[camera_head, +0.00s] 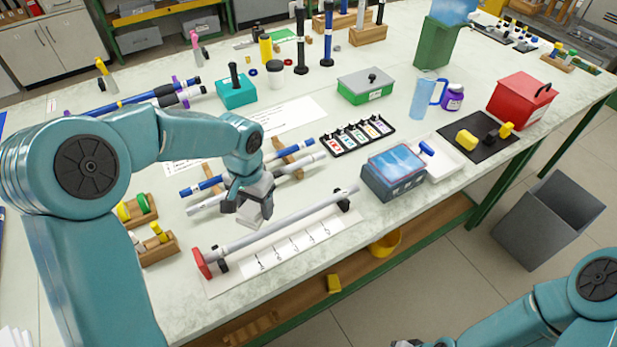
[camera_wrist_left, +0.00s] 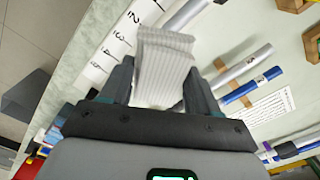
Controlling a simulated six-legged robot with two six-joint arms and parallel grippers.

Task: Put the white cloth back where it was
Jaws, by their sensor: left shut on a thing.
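My left gripper (camera_head: 250,200) is over the workbench, shut on the folded white cloth (camera_head: 262,212). In the left wrist view the cloth (camera_wrist_left: 163,68) is ribbed, pale and pinched between the two dark fingers, its far end sticking out beyond them. In the head view it hangs just behind the long grey rod of the measuring fixture; I cannot tell whether it touches the bench or a rod. My right arm (camera_head: 570,305) shows at the bottom right, with only a dark bit of its gripper at the lower edge.
The grey rod (camera_head: 290,219) lies by a red end stop (camera_head: 201,263) above a numbered strip (camera_head: 292,254). Blue and grey rods rest on wooden supports behind the gripper. A tray of labelled cards (camera_head: 357,135) and a blue-lidded box (camera_head: 393,172) stand to the right.

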